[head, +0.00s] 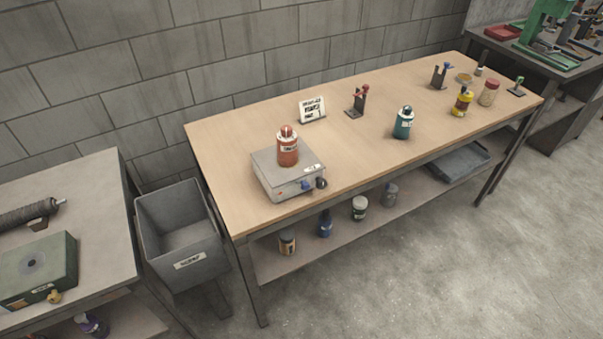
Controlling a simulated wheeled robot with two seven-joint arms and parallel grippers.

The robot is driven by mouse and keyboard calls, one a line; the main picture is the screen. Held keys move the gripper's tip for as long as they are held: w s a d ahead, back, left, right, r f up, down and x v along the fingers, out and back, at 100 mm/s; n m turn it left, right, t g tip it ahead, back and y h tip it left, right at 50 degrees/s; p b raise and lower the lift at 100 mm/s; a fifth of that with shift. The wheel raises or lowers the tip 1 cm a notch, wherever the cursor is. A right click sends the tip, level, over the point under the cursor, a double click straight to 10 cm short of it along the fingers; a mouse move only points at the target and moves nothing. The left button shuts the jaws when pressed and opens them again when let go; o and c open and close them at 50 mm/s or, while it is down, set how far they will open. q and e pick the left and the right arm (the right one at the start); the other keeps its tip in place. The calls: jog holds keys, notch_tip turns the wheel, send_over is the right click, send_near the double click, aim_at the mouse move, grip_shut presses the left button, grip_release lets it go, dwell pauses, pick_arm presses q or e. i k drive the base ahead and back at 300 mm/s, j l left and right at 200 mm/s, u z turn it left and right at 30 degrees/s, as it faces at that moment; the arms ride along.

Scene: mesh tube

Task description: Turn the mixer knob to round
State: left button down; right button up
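The mixer (272,176) is a low grey box on the left part of the wooden workbench (365,155). The markings around the knobs are too small to read, and I cannot tell which setting either points to. A small white sign card (312,110) with dark writing stands behind the mixer; its words are not legible. Neither of my grippers shows in the head view.
A teal bottle (403,123), a yellow bottle (462,101) and small dark stands (357,101) are on the bench. A grey bin (182,232) stands left of it, beside another table (92,205). Several containers sit on the lower shelf (340,232). The floor in front is clear.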

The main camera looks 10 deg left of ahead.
aim_at(322, 183)
jog(key=l+u, duration=0.1)
jog(key=u, duration=1)
jog(key=l+u, duration=0.7)
jog(key=l, duration=0.2)
jog(key=l+u, duration=0.35)
jog(key=k+l, duration=0.1)
jog(key=l, duration=0.25)
jog(key=k+l+u, duration=0.1)
jog(key=l, duration=0.25)
jog(key=k+l, duration=0.1)
jog(key=l, duration=0.25)
jog(key=k+l+u, duration=0.1)
jog(key=l, duration=0.25)
